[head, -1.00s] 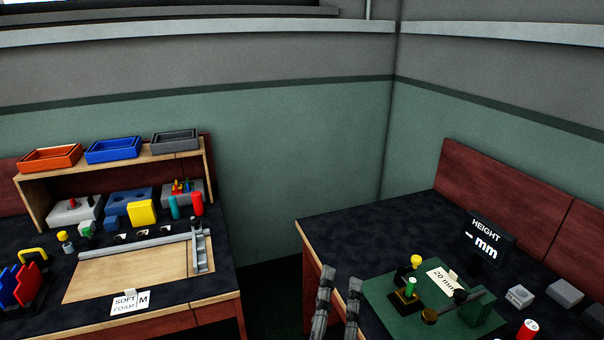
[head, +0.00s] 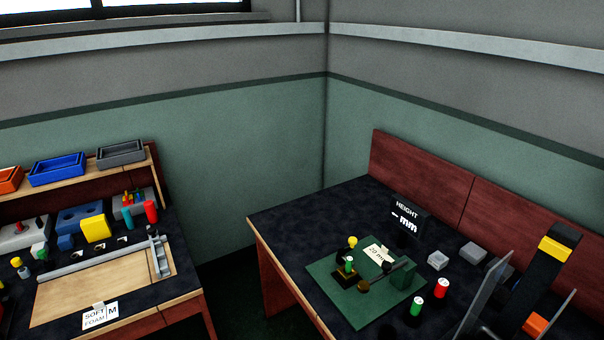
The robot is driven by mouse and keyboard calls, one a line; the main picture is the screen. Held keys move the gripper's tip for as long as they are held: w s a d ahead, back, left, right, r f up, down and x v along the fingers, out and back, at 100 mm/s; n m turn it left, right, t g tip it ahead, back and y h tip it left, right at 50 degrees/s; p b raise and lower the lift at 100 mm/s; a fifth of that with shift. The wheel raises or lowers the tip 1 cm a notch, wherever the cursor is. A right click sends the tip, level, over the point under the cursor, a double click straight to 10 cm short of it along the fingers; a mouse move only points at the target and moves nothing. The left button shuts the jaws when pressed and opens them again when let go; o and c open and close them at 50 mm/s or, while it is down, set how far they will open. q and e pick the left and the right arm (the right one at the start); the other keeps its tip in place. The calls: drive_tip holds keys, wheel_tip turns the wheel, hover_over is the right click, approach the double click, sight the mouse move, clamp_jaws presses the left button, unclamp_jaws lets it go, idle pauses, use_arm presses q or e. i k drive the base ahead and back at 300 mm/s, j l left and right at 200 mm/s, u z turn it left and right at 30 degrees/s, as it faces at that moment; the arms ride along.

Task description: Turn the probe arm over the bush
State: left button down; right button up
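The gauge sits on a green base plate (head: 322,262) on the right table. A small green bush (head: 349,266) stands upright in a black and brass holder (head: 344,281) at the plate's left. The probe arm (head: 382,276) is a thin bar running from the upright green block (head: 405,276) to a brass disc (head: 363,286). The disc is to the right and front of the bush, apart from it in this view. A yellow knob (head: 352,242) is behind the bush. The height display (head: 406,217) shows a dash and "mm". Neither of my grippers is in view.
A green cylinder (head: 415,306) and a red cylinder (head: 441,288) stand right of the plate. Grey blocks (head: 438,260) are behind them. A tall black piece with a yellow band (head: 547,268) and grey panels (head: 486,293) fills the right front. The table's back left (head: 320,208) is clear.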

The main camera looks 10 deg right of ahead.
sight(364, 286)
drive_tip(key=j+z, duration=0.15)
drive_tip(key=z, duration=0.8)
drive_tip(key=k+l, duration=0.05)
